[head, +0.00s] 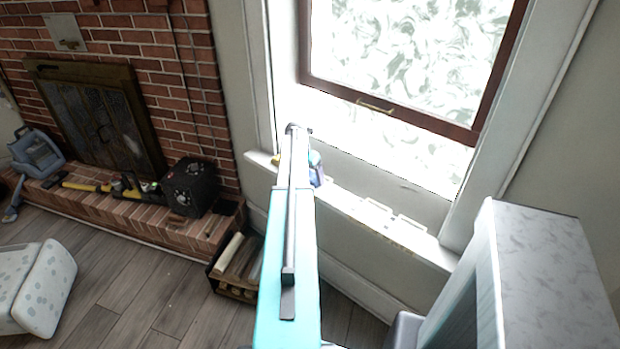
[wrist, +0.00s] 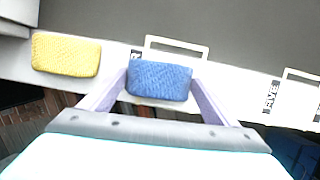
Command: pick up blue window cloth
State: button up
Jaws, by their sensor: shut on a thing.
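The blue window cloth (wrist: 159,80) is a small folded textured pad on the white window sill, seen in the wrist view. My gripper (wrist: 160,88) is shut on it, with a pale purple finger against each side. In the head view my arm reaches to the sill, and a bit of the blue cloth (head: 316,168) shows beside the arm's end. The fingers themselves are mostly hidden there behind the arm.
A yellow cloth (wrist: 66,54) lies on the sill (head: 362,215) just left of the blue one. White rectangular frames (wrist: 176,45) lie on the sill. A wooden crate (head: 237,266) stands below on the floor. The window (head: 400,60) rises behind.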

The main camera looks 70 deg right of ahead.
aim_at(310, 175)
jog(key=shift+r, duration=0.1)
jog(key=shift+r+b, duration=0.45)
jog(key=shift+r, duration=0.6)
jog(key=shift+a+r, duration=0.45)
jog(key=shift+r, duration=0.15)
jog(key=a+b, duration=0.1)
jog(key=a, duration=0.4)
jog(key=a+r+b, duration=0.1)
jog(key=a, duration=0.4)
jog(key=a+b, duration=0.1)
jog(key=a, duration=0.4)
jog(key=shift+w+r, duration=0.2)
jog(key=shift+r, duration=0.05)
jog(key=shift+o, duration=1.2)
jog(key=shift+c, duration=0.8)
